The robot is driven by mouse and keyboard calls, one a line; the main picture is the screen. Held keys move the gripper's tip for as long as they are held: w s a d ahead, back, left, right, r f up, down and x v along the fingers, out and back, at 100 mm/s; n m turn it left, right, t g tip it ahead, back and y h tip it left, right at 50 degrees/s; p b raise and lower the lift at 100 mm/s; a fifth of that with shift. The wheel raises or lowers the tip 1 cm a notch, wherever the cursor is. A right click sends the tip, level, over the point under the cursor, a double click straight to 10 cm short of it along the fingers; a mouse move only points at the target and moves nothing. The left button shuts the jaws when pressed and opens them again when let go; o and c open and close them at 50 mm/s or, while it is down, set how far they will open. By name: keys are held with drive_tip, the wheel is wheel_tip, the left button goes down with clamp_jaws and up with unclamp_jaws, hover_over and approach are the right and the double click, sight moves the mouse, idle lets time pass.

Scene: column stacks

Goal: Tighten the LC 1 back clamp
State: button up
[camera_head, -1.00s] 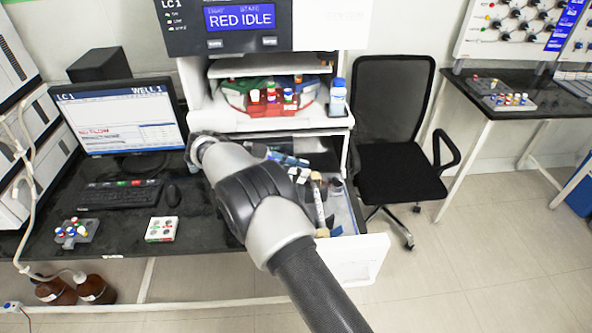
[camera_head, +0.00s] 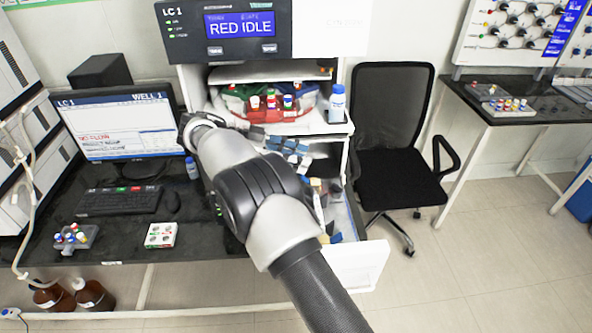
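The LC 1 unit (camera_head: 225,28) stands at the back, its blue display reading "RED IDLE". Its middle bay is open and shows a round tray with red, green and blue sections (camera_head: 268,112) holding several capped vials. Below it is an open lower compartment with a pulled-out white drawer (camera_head: 358,262). My arm reaches across the front of this compartment and hides part of it. I cannot make out the back clamp.
A monitor (camera_head: 118,120), keyboard (camera_head: 118,200) and mouse (camera_head: 171,201) are on the bench to the left. A black chair (camera_head: 400,178) stands right.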

drive_tip(key=shift+r, duration=1.45)
drive_tip(key=s+d+r+n+y, duration=0.4)
drive_tip(key=s+d+r+n, duration=0.1)
drive_tip(key=s, duration=0.2)
drive_tip(key=s+d+r+n+y, duration=0.3)
drive_tip(key=s+d+r+n, duration=0.2)
drive_tip(key=s, duration=0.2)
drive_tip(key=s+a+f+n+t+y, duration=0.1)
drive_tip(key=s+f+n+t+y, duration=0.1)
drive_tip(key=s, duration=0.9)
drive_tip(key=s+f+n+t+y, duration=0.2)
drive_tip(key=s+f+n+y, duration=0.2)
drive_tip(key=s, duration=0.7)
drive_tip(key=shift+a+f+n+t+y, duration=0.3)
drive_tip(key=shift+a+f+n+t, duration=0.1)
drive_tip(key=shift+n, duration=0.6)
